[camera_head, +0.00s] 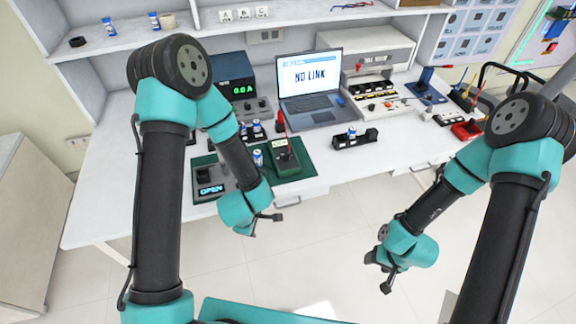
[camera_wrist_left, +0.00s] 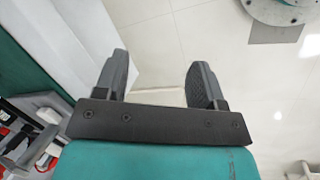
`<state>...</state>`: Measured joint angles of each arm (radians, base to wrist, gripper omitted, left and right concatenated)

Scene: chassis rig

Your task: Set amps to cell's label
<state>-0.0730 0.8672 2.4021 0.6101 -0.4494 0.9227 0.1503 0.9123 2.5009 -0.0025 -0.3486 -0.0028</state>
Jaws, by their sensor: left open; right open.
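A dark power supply (camera_head: 235,80) stands at the back left of the bench, its green display reading 0.0 A. Blue and white cells (camera_head: 257,157) stand near the green mat, and another cell (camera_head: 351,133) sits in a black holder. Labels on the cells are too small to read. My left gripper (camera_head: 268,221) hangs in front of the bench edge, open and empty; its two fingers show apart in the left wrist view (camera_wrist_left: 165,85). My right gripper (camera_head: 381,275) is open and empty over the floor, lower right.
A laptop (camera_head: 309,88) shows NO LINK. A small box reading OPEN (camera_head: 211,188) and a green meter (camera_head: 285,157) with a red probe sit at the front left. A parts tray (camera_head: 378,95) and a red tool (camera_head: 467,130) are further right.

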